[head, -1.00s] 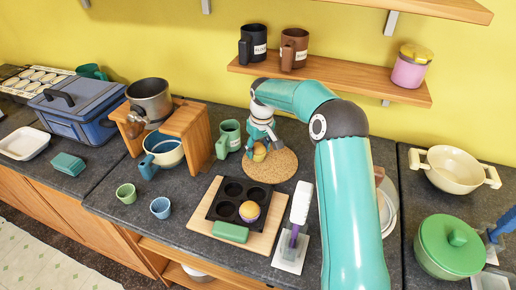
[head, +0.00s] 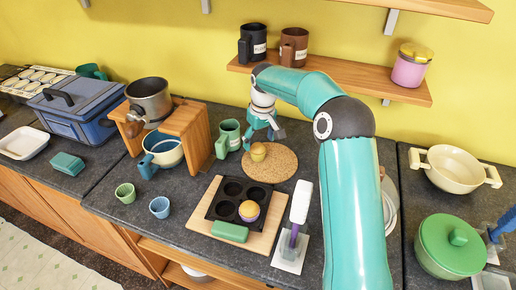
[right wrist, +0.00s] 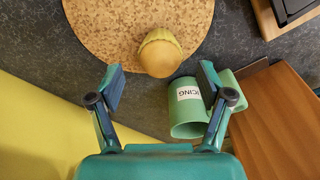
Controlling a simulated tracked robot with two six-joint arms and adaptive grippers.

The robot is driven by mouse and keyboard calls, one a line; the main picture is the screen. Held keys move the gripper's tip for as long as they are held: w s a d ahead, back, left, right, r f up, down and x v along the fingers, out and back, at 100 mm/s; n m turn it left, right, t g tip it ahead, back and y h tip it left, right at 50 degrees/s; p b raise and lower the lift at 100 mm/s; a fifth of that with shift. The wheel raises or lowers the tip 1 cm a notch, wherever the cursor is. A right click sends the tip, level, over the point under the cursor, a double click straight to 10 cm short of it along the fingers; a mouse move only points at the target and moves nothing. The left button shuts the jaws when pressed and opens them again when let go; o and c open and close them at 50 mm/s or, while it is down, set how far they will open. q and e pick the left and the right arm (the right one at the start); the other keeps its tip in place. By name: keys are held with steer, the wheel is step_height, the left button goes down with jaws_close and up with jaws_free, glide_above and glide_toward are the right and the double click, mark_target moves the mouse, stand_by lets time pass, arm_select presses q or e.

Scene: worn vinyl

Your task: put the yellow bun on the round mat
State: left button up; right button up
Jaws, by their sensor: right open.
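The yellow bun (head: 258,151), in a yellowish cup, stands upright on the back left part of the round cork mat (head: 283,170). In the right wrist view the bun (right wrist: 160,55) sits near the edge of the mat (right wrist: 110,30). My right gripper (head: 263,138) is open and empty, a little above and behind the bun, apart from it. In the right wrist view its two fingers (right wrist: 161,90) are spread wide with the bun beyond their tips. My left gripper is not in view.
A green mug (head: 229,136) labelled ICING stands close left of the mat; it also shows beside one finger (right wrist: 186,112). A dark muffin tin (head: 226,203) on a board holds another bun (head: 249,210) in a purple cup. A wooden stand (head: 190,130) is farther left.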

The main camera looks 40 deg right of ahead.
mark_target(261, 150)
step_height(261, 150, up, 8)
steer(key=s, duration=0.1)
steer(key=shift+a, duration=0.15)
stand_by(0.5)
